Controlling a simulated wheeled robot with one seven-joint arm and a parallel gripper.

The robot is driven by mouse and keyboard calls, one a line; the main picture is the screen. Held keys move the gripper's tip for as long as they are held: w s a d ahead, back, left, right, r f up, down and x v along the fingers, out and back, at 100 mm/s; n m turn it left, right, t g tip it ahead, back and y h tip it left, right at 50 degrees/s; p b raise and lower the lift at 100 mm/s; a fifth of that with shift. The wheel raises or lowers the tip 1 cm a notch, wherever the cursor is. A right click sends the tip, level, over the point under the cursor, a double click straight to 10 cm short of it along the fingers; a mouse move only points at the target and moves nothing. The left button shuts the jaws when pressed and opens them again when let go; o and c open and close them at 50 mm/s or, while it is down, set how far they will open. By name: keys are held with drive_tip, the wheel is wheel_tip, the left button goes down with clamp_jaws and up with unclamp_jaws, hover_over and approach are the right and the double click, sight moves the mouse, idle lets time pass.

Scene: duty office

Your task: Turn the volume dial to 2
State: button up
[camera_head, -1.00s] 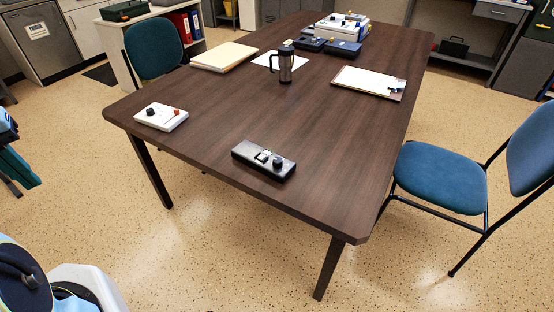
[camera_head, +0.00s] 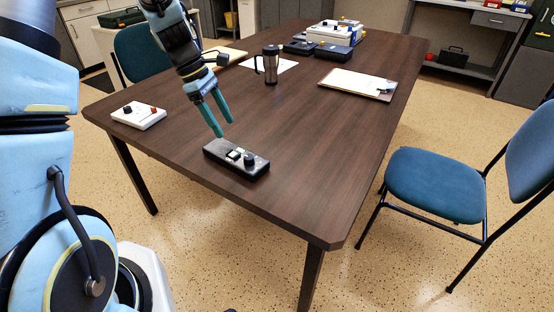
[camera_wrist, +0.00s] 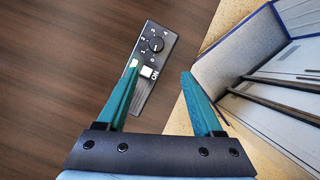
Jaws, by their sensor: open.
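A black control box (camera_head: 216,150) lies near the front edge of the dark table. It has a round dark dial (camera_head: 249,159) at its right end and light switches beside it. In the wrist view the box's dial (camera_wrist: 156,44) has printed numbers around it, and a white ON switch (camera_wrist: 148,71) sits below; the pointer's number is too small to tell. My gripper (camera_head: 225,129) is open and empty above the box's far left side, apart from the dial. In the wrist view its teal fingers (camera_wrist: 160,71) frame the lower part of the box, with the dial beyond the tips.
A white box (camera_head: 139,115) with dark and red knobs stands to the left. A steel mug (camera_head: 271,66), a clipboard (camera_head: 357,83) and several devices are farther back. A blue chair (camera_head: 436,184) stands at the right. The table right of the control box is clear.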

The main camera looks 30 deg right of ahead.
sight(249, 157)
drive_tip(key=x, duration=0.4)
drive_tip(key=d+p+x, duration=0.1)
drive_tip(key=x, duration=0.6)
drive_tip(key=shift+s+d, duration=0.25)
drive_tip(key=shift+d, duration=0.1)
clamp_jaws()
